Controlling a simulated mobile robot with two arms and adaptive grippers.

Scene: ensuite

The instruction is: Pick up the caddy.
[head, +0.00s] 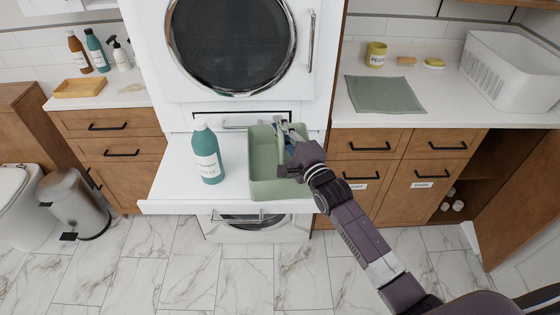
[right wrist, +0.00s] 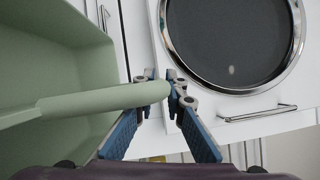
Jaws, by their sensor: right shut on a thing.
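The light green caddy (head: 272,188) is a deep open box with a bar handle. In the head view it is at the white pull-out shelf (head: 180,190) in front of the stacked machines; I cannot tell if its base touches the shelf. My right gripper (head: 284,138) is at the caddy's right side, shut on its handle. In the right wrist view the caddy (right wrist: 55,60) fills the left, and the handle bar's rounded end lies between the two blue fingers (right wrist: 165,88). My left gripper is not in view.
A teal bottle (head: 207,155) stands on the shelf just left of the caddy. A dryer door (head: 230,45) is behind and above. The right counter holds a green cloth (head: 384,94) and a white basket (head: 510,75). A grey bin (head: 75,205) stands at left.

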